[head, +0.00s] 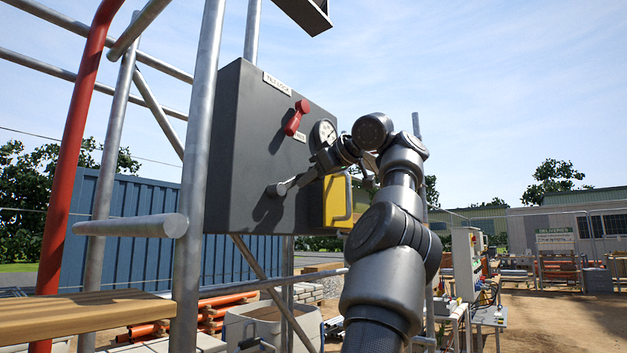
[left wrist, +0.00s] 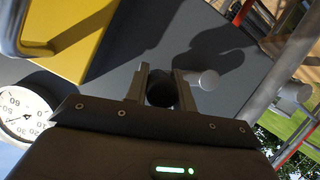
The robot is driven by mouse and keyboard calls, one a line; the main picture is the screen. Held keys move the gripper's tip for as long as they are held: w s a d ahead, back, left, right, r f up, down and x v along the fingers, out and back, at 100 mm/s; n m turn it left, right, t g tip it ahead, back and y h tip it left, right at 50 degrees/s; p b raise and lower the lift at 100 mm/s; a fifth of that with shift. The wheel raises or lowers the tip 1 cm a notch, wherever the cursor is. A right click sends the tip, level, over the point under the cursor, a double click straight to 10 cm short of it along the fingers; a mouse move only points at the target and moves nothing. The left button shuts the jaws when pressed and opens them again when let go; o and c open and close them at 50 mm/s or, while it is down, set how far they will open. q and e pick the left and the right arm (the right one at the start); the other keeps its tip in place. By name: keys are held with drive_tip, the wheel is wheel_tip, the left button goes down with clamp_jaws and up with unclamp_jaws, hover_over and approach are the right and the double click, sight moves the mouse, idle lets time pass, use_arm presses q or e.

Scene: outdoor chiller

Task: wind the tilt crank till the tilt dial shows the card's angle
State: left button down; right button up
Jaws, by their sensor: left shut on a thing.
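The tilt crank (head: 288,186) is a grey arm on the side of a dark grey box, its hub at the lower left. My left gripper (head: 318,162) is at the crank's outer end, below the dial. In the left wrist view its two fingers (left wrist: 160,88) are shut around the crank's dark round knob (left wrist: 160,92), and the crank's pale hub (left wrist: 208,80) shows to the right. The white tilt dial (head: 323,133) is partly hidden by my arm; it also shows cut off in the left wrist view (left wrist: 22,115), its reading unclear. I cannot make out a card. My right gripper is out of view.
The box (head: 240,150) bears a red lever (head: 296,117) under a "TILT LOCK" label (head: 277,84). A yellow case with a grey handle (head: 335,200) is close to the right of the crank. Scaffold poles (head: 200,150) stand to the left.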

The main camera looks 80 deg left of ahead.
use_arm(q)
drive_tip(key=shift+r, duration=0.1)
drive_tip(key=c, duration=1.3)
unclamp_jaws()
drive_tip(key=shift+c, duration=0.2)
drive_tip(key=shift+o, duration=0.9)
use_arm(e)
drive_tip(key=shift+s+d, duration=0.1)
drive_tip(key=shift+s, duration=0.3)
use_arm(q)
drive_tip(key=p+v, duration=0.2)
drive_tip(key=v, duration=0.8)
drive_tip(key=shift+d+r, duration=0.15)
drive_tip(key=shift+d, duration=0.15)
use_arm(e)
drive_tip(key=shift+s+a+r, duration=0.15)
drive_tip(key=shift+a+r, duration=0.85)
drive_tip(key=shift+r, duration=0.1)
use_arm(q)
drive_tip(key=shift+w, duration=0.15)
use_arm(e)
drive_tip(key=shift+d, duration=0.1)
